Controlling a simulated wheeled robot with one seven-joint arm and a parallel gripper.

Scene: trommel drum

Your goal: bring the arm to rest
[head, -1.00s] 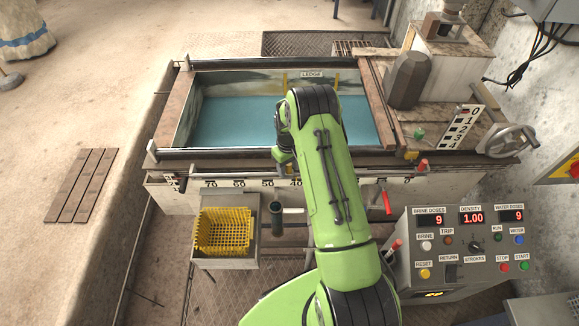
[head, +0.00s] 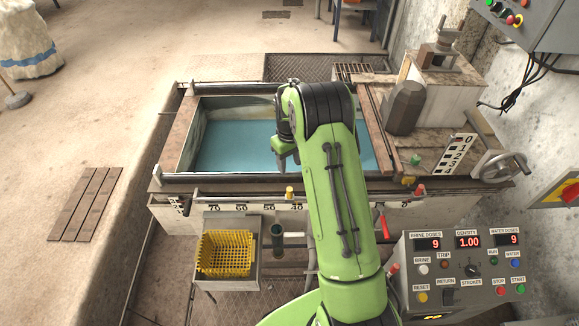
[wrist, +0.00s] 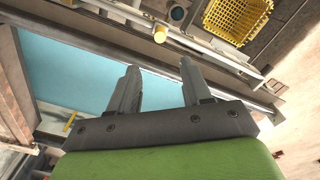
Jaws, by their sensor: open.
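My green arm reaches up from the bottom of the head view, bent over the tank (head: 172,150) of blue-green liquid. My gripper (head: 283,164) hangs at the arm's far end, above the near part of the tank, partly hidden by the arm. In the wrist view, my gripper (wrist: 158,72) shows two grey fingers spread apart with nothing between them. The liquid (wrist: 80,75) lies beyond and beside them.
A yellow basket (head: 225,252) sits on a stand in front of the tank. A control panel (head: 465,270) with red displays stands at the lower right. A handwheel (head: 500,166) is at the tank's right. Open floor (head: 95,110) lies left.

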